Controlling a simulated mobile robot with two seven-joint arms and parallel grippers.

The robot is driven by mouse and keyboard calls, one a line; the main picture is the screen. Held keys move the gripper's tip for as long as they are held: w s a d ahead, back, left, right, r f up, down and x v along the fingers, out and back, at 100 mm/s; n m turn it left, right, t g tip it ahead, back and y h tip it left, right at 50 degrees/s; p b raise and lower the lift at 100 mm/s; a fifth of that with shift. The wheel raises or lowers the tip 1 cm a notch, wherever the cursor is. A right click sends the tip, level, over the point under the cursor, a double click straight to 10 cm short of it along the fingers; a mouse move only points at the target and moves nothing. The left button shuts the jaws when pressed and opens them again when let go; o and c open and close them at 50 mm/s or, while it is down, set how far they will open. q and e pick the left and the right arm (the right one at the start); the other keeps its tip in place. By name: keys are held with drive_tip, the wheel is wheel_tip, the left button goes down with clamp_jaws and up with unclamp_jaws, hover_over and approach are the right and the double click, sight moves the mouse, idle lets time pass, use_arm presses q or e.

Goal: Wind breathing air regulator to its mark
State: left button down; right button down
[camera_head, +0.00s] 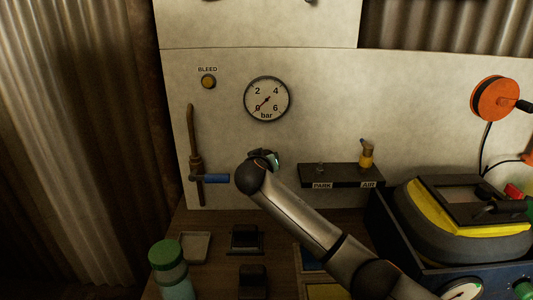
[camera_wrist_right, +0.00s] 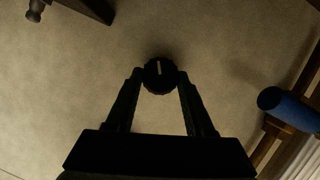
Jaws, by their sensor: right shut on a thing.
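The regulator knob (camera_wrist_right: 159,74) is a small round black dial with a pale line, seen in the right wrist view on the pale panel (camera_head: 225,130). The line points nearly straight up in that view. My right gripper (camera_wrist_right: 160,78) is shut on the knob, with one finger on each side of its rim. In the head view my right arm reaches up to the panel and its gripper (camera_head: 267,160) is mostly hidden behind the wrist, as is the knob. The round bar gauge (camera_head: 267,99) hangs above; its needle appears to point near 0. My left gripper is not in view.
A blue-handled valve lever (camera_head: 210,178) is left of my wrist. A dark shelf (camera_head: 342,174) marked PARK and AIR is to the right, with a yellow fitting (camera_head: 366,154). A blue crate (camera_head: 400,242) with a helmet (camera_head: 460,215) stands at right. A green-lidded jar (camera_head: 167,255) is front left.

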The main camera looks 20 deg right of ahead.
drive_tip(key=shift+w+a+f+n+t+h+b, duration=0.15)
drive_tip(key=shift+n+t+h+b, duration=0.7)
drive_tip(key=shift+n, duration=2.25)
drive_tip(key=shift+s+f+n+t+h+b, duration=0.1)
drive_tip(key=shift+f+n+t+h+b, duration=0.75)
drive_tip(key=shift+n, duration=2.25)
drive_tip(key=shift+w+a+r+n+t+h+b, duration=0.15)
drive_tip(key=shift+r+n+t+h, duration=0.3)
drive_tip(key=shift+n+h, duration=1.75)
drive_tip(key=shift+s+d+f+n+y, duration=0.1)
drive_tip(key=shift+n+y, duration=0.8)
drive_tip(key=shift+n, duration=0.2)
drive_tip(key=shift+c, duration=1.3)
unclamp_jaws()
